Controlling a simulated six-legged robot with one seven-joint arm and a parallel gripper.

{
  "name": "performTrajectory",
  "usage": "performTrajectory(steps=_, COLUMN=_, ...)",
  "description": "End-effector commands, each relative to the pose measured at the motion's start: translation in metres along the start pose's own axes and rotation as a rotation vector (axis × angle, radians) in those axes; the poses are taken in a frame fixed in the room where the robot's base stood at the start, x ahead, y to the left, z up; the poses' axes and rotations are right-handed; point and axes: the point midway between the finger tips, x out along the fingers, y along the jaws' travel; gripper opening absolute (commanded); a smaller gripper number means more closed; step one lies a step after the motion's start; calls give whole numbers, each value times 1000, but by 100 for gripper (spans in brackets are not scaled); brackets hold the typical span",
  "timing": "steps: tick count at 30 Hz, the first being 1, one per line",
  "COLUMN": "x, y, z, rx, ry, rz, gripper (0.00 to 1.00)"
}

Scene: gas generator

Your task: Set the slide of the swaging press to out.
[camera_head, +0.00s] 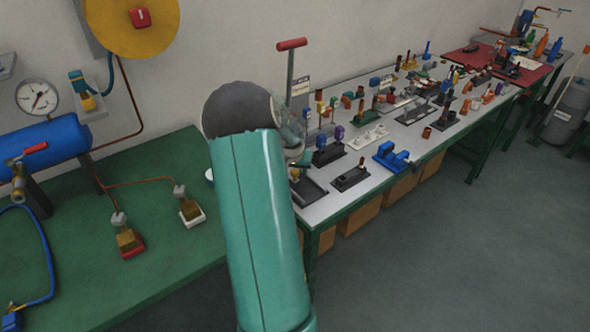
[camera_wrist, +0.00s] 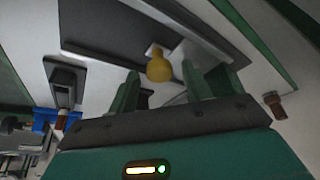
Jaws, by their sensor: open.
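A round yellow knob (camera_wrist: 158,66) sits on a pale mount against a dark plate (camera_wrist: 110,30) in the wrist view; I take it for the press slide's knob, but cannot be sure. My gripper (camera_wrist: 161,72) is open, with its two green fingers on either side of the knob in the picture. I cannot tell whether the knob is between the fingers or just beyond them. A dark base (camera_head: 309,191) shows just right of my arm on the bench. The slide's position cannot be read.
The grey bench (camera_head: 408,140) holds several small fixtures, including a blue vise-like one (camera_head: 391,157). A tall lever with a red handle (camera_head: 291,44) stands behind my arm. A green bench (camera_head: 75,245) with a blue tank (camera_head: 45,148) is at left. The floor (camera_head: 450,250) at right is clear.

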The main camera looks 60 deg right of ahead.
Motion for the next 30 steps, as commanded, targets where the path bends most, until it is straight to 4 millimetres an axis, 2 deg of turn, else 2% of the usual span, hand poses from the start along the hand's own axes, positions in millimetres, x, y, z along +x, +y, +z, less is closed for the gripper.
performTrajectory(steps=6, x=0, y=0, z=0, rx=0, ry=0, rz=0, gripper=47)
performTrajectory(steps=12, x=0, y=0, z=0, rx=0, ry=0, rz=0, gripper=8)
performTrajectory(steps=14, x=0, y=0, z=0, rx=0, ry=0, rz=0, gripper=0)
performTrajectory(steps=20, x=-2, y=6, z=4, rx=3, ry=-1, rz=1, gripper=0)
performTrajectory(steps=30, x=-22, y=59, z=52, rx=5, ry=-1, rz=1, gripper=0)
